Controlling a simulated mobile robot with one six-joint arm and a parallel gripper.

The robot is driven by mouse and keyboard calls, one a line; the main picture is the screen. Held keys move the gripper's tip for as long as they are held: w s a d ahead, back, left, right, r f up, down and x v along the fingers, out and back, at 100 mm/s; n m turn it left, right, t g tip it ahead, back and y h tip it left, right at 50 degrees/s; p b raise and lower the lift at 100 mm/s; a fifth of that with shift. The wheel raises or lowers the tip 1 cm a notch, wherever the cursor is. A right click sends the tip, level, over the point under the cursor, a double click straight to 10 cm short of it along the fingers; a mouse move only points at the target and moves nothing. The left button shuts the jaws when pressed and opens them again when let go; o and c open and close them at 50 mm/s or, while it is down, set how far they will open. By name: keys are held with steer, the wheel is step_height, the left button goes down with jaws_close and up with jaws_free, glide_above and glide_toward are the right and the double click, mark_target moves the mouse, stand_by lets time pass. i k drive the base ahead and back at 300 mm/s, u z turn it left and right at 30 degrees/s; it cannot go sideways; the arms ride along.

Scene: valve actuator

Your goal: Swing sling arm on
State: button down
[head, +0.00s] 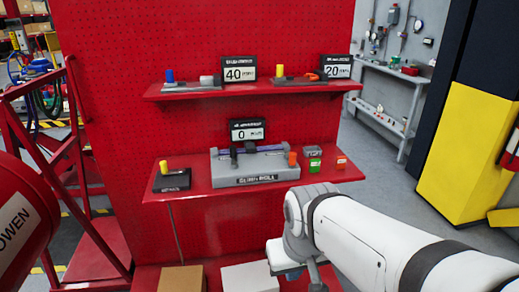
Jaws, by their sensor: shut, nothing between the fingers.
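A grey device (226,171) labelled something like "SLING ROLL" sits on the middle red shelf. A thin purple-blue bar lies across its top, with dark upright parts near its left and an orange cylinder (292,159) at its right end. I take the bar (265,149) to be the sling arm, but it is too small to be sure. A display (247,131) reading 0 stands behind it. My arm comes in from the lower right and bends down in front of the shelf. My gripper's fingers do not show.
A black block with a yellow knob (165,168) is left on the same shelf; small grey and orange-green boxes (314,164) are right. The upper shelf (250,90) holds devices with displays 40 and 20. Boxes (182,279) stand below. A red drum (25,215) is at left.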

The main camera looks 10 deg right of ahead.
mark_target(291, 157)
steer(key=k, duration=0.6)
steer(key=z, duration=0.4)
steer(key=i, duration=1.55)
steer(key=u, duration=0.35)
